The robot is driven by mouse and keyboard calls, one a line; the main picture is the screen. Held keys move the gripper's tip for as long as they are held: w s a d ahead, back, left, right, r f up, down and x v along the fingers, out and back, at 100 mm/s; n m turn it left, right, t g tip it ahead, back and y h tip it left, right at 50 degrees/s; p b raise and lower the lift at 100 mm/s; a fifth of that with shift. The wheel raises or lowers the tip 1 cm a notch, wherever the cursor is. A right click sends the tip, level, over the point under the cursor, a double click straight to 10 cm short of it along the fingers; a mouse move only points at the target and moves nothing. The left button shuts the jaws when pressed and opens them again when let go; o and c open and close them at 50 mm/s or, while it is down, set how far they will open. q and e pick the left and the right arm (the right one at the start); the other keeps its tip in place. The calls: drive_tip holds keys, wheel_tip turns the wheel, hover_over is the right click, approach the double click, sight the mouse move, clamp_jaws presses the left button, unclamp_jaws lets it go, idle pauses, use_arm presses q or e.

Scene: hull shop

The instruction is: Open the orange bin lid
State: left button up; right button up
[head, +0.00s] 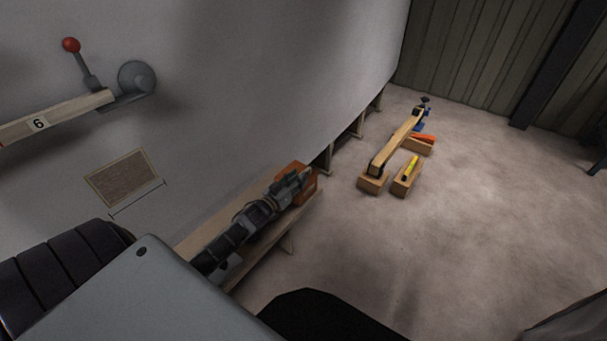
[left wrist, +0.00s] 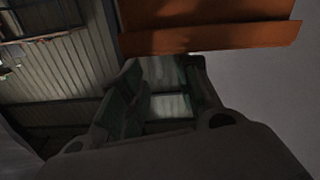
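The orange bin (head: 299,178) stands at the far end of a wooden ledge along the grey wall, partly hidden behind my left gripper. My left gripper (head: 303,179) overlaps the bin in the head view, its fingertips at or close to the bin; contact cannot be told. In the left wrist view, an orange panel with a lip (left wrist: 215,38) fills the top, just beyond the fingertips (left wrist: 165,62). Whether the lid is raised cannot be told. My right gripper is not in view.
The wooden ledge (head: 263,246) runs under my left forearm. A lever with a red knob (head: 71,45) and a board marked 6 (head: 40,124) are on the wall at left. Wooden blocks (head: 372,182) with a yellow item (head: 411,167) lie on the floor.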

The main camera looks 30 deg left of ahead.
use_arm(q)
drive_tip(key=shift+w+d+b, duration=0.2)
drive_tip(key=shift+w+b, duration=0.1)
drive_tip(key=shift+w, duration=1.8)
clamp_jaws()
